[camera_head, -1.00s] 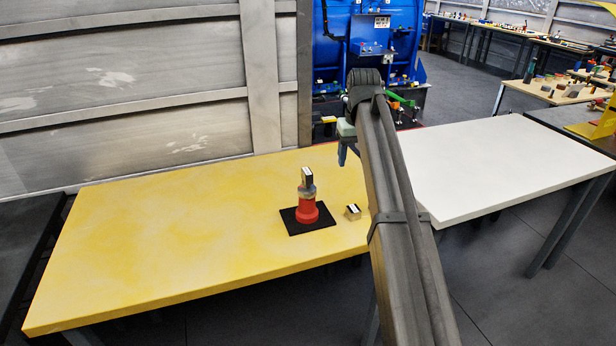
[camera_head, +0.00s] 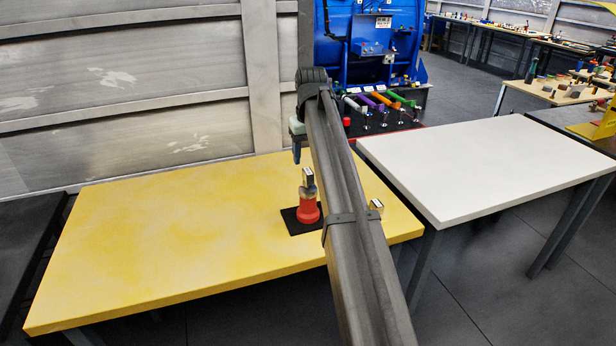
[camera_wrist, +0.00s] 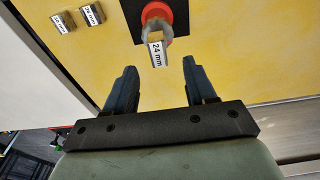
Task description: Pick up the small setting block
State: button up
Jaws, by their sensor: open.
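A block labelled 24 mm (camera_wrist: 157,54) shows ahead of my open jaws in the wrist view. In the head view it (camera_head: 308,177) stands atop a red round piece (camera_head: 308,208) with a grey upper part. Two more labelled blocks lie on the yellow table in the wrist view, one at the far left (camera_wrist: 62,22) and one beside it (camera_wrist: 92,14); their labels are hard to read. I cannot tell for sure which is the small setting block. My gripper (camera_wrist: 160,66) is open and empty, and in the head view it (camera_head: 297,157) is above the table, behind the red piece.
The red piece stands on a black mat (camera_head: 290,222) on the yellow table (camera_head: 160,230). My arm crosses in front and partly hides the loose blocks. A white table (camera_head: 480,165) is at right. A blue machine (camera_head: 340,50) with coloured cylinders stands behind. The table's left is clear.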

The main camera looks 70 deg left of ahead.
aim_at(308, 171)
jog(key=shift+w+a+f, duration=0.1)
jog(key=shift+a+f, duration=0.05)
jog(key=shift+f, duration=1.45)
jog(key=shift+w+a+f, duration=0.1)
jog(key=shift+a+f, duration=0.05)
jog(key=shift+f, duration=1.45)
grip_shut()
